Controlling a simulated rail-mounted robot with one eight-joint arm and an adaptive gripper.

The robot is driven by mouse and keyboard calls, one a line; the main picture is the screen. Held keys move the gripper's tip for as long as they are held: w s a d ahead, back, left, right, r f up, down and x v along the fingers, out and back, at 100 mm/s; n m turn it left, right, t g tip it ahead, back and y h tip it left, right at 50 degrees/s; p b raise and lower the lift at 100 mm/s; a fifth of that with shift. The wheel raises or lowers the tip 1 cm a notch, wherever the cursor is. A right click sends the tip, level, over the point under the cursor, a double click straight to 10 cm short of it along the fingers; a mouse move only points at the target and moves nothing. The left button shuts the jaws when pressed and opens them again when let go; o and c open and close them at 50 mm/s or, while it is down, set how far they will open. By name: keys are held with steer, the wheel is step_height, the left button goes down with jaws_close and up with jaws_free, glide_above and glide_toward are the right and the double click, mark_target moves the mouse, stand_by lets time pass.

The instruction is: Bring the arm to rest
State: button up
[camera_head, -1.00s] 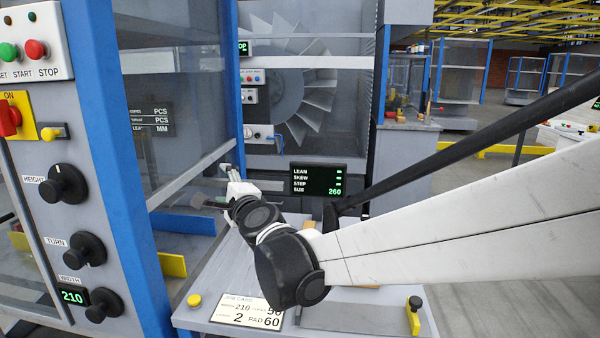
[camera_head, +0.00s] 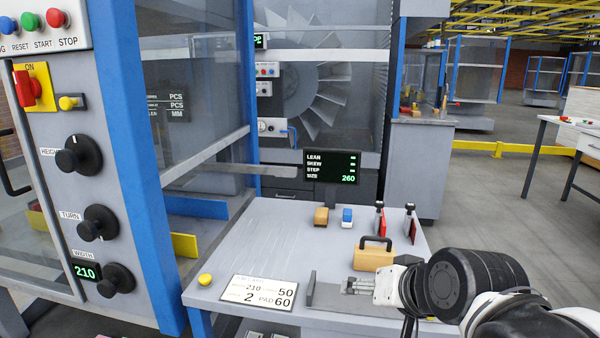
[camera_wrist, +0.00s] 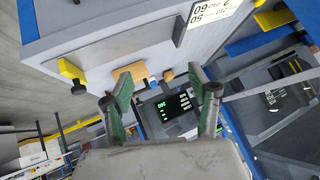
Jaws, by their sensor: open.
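My arm comes in from the lower right of the head view, its dark wrist joint near the table's right front edge. My gripper (camera_head: 352,286) points left, over or in front of the grey plate at the front of the grey table (camera_head: 262,250). In the wrist view, the two green-lined fingers of my gripper (camera_wrist: 160,82) stand wide apart with nothing between them. Whether the fingers touch the plate cannot be told.
A tan block with a dark handle (camera_head: 374,256) stands just behind my gripper. A brown block (camera_head: 321,217), a blue-white block (camera_head: 347,218) and two red-and-black tools stand farther back. A job card (camera_head: 259,291) lies at front left. The control cabinet (camera_head: 60,200) stands left.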

steer(key=s+d+f+n+g+h+b, duration=0.1)
steer(key=s+d+f+g+h, duration=0.15)
steer(key=s+d+f, duration=0.45)
step_height(320, 180, up, 16)
steer(key=s+p, duration=0.1)
steer(key=p, duration=1.4)
steer(key=shift+d+n+t, duration=0.15)
steer(key=shift+n+t, duration=0.15)
steer(key=shift+t, duration=0.05)
